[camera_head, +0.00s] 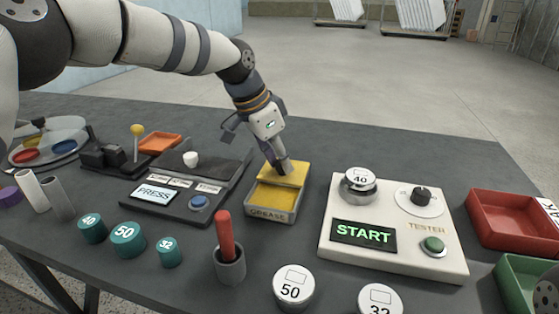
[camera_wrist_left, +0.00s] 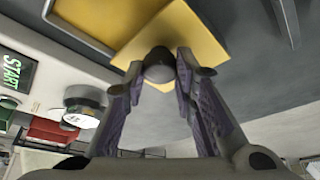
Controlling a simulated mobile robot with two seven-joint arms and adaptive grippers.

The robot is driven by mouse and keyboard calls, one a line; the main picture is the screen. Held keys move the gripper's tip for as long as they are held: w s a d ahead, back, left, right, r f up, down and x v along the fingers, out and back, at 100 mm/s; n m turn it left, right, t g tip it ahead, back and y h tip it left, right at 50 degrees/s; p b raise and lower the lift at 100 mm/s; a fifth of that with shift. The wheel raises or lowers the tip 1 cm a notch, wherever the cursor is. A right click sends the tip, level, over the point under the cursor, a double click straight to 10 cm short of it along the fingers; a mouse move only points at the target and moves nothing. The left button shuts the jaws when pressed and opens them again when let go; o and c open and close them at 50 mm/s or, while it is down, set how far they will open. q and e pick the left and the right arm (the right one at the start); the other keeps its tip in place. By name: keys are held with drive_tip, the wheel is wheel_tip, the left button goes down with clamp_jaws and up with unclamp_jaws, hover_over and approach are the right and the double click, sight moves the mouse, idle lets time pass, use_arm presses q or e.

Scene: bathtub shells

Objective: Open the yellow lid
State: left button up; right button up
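The yellow lid (camera_head: 287,178) is at the back part of the grey grease box (camera_head: 271,216) in the head view. Yellow grease shows in the front part of the box, uncovered. My left gripper (camera_head: 281,165) reaches down over the lid from behind. In the left wrist view its fingers (camera_wrist_left: 161,68) are closed around the lid's dark round knob (camera_wrist_left: 160,65). The yellow lid (camera_wrist_left: 197,38) there sits offset from the box's grey rim (camera_wrist_left: 72,30), overlapping part of it.
The white tester (camera_head: 390,212) stands right of the box. The dark press unit (camera_head: 185,185) stands to its left. A cup (camera_head: 229,266) with a red-handled tool (camera_head: 225,236) stands in front. The table behind the box is clear.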

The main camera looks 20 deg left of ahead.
use_arm(q)
drive_tip(key=o, duration=0.5)
drive_tip(key=shift+f, duration=0.1)
drive_tip(key=shift+c, duration=0.2)
drive_tip(key=v, duration=1.2)
